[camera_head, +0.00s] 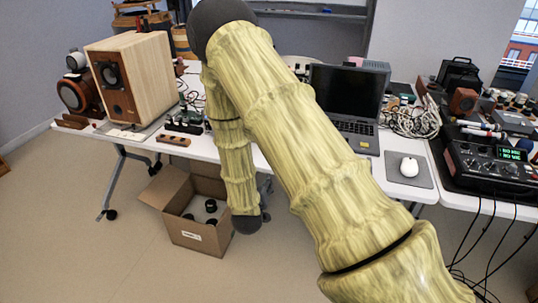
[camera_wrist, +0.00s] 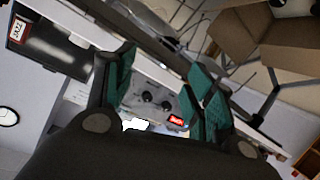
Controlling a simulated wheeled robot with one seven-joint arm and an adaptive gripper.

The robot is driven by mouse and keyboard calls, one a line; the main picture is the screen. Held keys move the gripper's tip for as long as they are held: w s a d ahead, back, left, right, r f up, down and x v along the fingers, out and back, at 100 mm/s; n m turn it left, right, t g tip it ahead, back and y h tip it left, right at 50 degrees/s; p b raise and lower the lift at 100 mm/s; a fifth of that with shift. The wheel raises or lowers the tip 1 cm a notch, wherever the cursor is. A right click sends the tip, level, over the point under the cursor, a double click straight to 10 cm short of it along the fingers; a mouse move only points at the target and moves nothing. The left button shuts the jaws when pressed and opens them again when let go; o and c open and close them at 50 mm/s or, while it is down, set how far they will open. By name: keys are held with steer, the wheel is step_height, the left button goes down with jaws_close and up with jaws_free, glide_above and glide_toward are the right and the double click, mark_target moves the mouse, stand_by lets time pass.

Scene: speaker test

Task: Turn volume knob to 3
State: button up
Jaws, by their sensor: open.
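My gripper (camera_wrist: 163,85) shows in the wrist view, with its two teal-padded fingers spread apart and nothing held between them. Behind the gap is a grey panel with two dark round knobs (camera_wrist: 148,97) and a small red display (camera_wrist: 176,120). The gripper looks apart from them. I cannot tell which knob is the volume knob, nor read its setting. In the head view, a black device (camera_head: 458,178) with small knobs and a green display (camera_head: 509,154) stands at the right on a table. My gripper cannot be made out in the head view; my arm crosses its middle.
A wooden speaker (camera_head: 157,75) stands on the left of the white table (camera_head: 85,134). A laptop (camera_head: 345,90) and a white mouse (camera_head: 409,166) lie to the right. An open cardboard box (camera_head: 185,230) sits on the floor, and cables hang at the right.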

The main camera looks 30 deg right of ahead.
steer(key=w+d+r+m+h+b, duration=0.3)
steer(key=w+d+r+h+b, duration=0.15)
steer(key=r, duration=0.35)
steer(key=shift+t, duration=0.4)
steer(key=x, duration=1.1)
steer(key=shift+w+a+f+p, duration=0.2)
steer(key=shift+w+a+p, duration=0.1)
steer(key=shift+p, duration=0.1)
steer(key=c, duration=1)
steer(key=shift+a, duration=0.15)
